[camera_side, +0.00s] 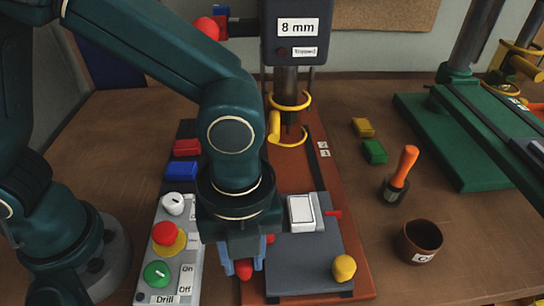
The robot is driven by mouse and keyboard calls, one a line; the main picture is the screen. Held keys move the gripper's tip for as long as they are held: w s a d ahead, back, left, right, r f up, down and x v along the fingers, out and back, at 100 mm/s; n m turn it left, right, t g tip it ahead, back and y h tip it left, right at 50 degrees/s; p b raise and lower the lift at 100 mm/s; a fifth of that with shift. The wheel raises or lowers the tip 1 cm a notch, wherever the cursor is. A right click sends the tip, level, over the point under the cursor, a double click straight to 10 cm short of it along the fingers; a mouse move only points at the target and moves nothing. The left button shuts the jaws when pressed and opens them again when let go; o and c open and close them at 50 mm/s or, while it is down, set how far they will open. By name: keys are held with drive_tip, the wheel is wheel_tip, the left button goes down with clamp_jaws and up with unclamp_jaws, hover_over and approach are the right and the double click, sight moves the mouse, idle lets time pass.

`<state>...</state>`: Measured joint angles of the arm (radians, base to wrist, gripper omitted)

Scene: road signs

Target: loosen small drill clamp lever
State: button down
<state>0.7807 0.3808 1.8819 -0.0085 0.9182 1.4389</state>
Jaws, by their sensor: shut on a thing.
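The small drill (291,45) stands at the back centre, with an "8 mm" label, above an orange-brown base (335,190). My gripper (243,262) points down at the left edge of the dark clamp plate (305,258). It is shut on a red lever (243,269), whose rounded end shows below the jaws. A bit of red also shows just right of the jaws; most of the lever is hidden by my gripper. A white block (301,212) lies on the plate, with a small red handle (333,213) at its right. A yellow knob (344,267) is at the plate's front right.
The control panel (180,250) with a red stop button and green switch is close left of my gripper. Red and blue blocks (182,171) lie behind it. An orange-handled tool (404,167), brown cup (419,241) and larger green machine (470,130) are to the right.

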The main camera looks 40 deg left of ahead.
sight(244, 261)
drive_tip(key=c, duration=0.6)
unclamp_jaws()
drive_tip(key=shift+w+r, duration=0.1)
drive_tip(key=shift+r, duration=2.5)
drive_tip(key=shift+w+a+r, duration=0.1)
drive_tip(key=shift+w, duration=0.15)
drive_tip(key=w+a+r+n+t+h, duration=0.1)
drive_tip(key=w+a+r+n+t, duration=0.15)
drive_tip(key=a+r, duration=0.2)
drive_tip(key=s+a+n+t, duration=0.3)
drive_tip(key=a+n, duration=0.9)
drive_tip(key=n, duration=1.1)
drive_tip(key=shift+a+y, duration=0.35)
drive_tip(key=shift+y, duration=0.05)
